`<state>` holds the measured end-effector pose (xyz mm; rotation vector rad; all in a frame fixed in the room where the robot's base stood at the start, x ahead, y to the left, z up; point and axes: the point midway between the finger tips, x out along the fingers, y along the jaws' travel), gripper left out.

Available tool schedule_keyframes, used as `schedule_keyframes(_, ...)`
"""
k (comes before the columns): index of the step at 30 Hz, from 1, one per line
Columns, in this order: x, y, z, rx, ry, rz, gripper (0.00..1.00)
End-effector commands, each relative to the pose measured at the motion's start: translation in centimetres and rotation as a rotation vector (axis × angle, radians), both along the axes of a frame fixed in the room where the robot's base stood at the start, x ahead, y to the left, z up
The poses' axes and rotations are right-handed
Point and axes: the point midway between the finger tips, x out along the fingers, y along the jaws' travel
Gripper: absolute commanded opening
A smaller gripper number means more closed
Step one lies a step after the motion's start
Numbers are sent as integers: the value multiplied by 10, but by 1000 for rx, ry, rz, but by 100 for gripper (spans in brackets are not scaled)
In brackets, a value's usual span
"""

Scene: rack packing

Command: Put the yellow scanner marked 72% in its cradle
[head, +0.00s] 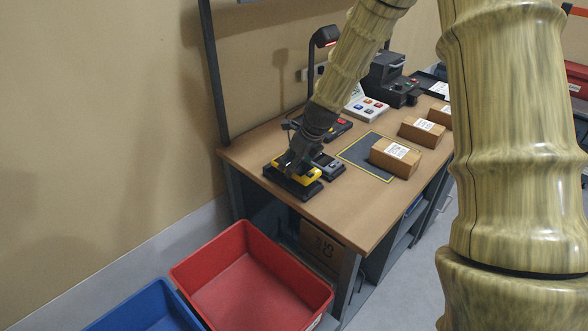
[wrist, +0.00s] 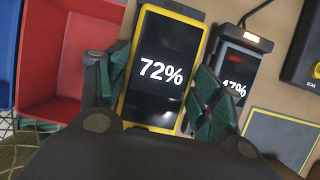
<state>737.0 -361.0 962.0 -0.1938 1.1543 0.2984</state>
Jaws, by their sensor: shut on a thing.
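The yellow scanner (wrist: 165,72) shows 72% on its dark screen in the wrist view. My gripper (wrist: 158,95) has its green fingers on both long sides of it and is shut on it. In the head view my gripper (head: 295,163) points down at the yellow scanner (head: 308,176), which is over a black cradle (head: 288,185) at the near left corner of the table. I cannot tell whether the scanner is fully seated. The cradle shows as a dark edge (wrist: 190,8) past the scanner's far end in the wrist view.
A grey scanner (wrist: 238,68) reading 47% sits close on the right. A mat (head: 352,150) and brown boxes (head: 395,158) lie farther right on the table (head: 330,215). A red bin (head: 250,280) and a blue bin (head: 150,308) stand below the table's near end.

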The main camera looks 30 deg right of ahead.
Motion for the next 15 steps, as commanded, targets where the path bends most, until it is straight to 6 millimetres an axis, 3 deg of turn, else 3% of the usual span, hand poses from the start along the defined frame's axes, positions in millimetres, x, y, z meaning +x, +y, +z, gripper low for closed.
schedule_keyframes(5,4,4,-3,1,0,0,34)
schedule_keyframes(15,3,4,-33,1,2,-1,34)
